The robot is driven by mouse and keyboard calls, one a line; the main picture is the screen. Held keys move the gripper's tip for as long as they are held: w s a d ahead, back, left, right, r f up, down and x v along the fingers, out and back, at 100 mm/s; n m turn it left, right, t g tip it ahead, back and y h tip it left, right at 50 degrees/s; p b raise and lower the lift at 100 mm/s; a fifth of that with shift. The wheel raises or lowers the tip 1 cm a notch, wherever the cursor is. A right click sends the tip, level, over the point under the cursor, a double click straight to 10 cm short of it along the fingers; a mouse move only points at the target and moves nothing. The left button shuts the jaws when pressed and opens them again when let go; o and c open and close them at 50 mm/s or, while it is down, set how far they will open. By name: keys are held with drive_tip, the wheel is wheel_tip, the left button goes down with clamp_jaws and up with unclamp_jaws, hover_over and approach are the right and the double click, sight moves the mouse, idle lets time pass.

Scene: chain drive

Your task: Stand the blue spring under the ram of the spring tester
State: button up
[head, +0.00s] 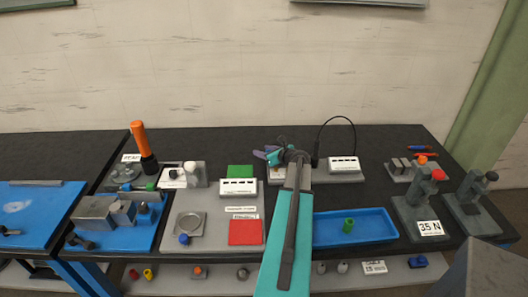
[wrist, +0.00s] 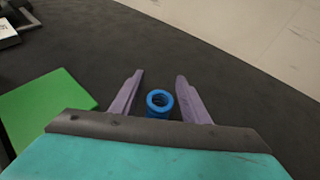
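The blue spring (wrist: 160,100) stands on the dark bench top in the wrist view, with its open ring end toward the camera. The purple fingers of my gripper (wrist: 159,88) are open on either side of it, with a visible gap at each side. In the head view my gripper (head: 264,154) is over the back middle of the bench, and I cannot make out the spring there. At the right stands a grey press-like stand (head: 411,213) with a "35 N" label and a red knob, apparently the spring tester. Its ram is too small to make out clearly.
A blue tray (head: 385,229) with a green piece (head: 348,225) lies between my arm and the labelled stand. A second grey stand (head: 477,215) is right of it. A green mat (wrist: 45,108) lies left of the spring. A black cable arches behind the tray.

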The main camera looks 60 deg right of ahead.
drive_tip(key=shift+r, duration=0.1)
drive_tip(key=shift+r, duration=0.15)
drive_tip(key=shift+b+v, duration=1.45)
drive_tip(key=shift+v, duration=4.5)
drive_tip(key=shift+s, duration=0.1)
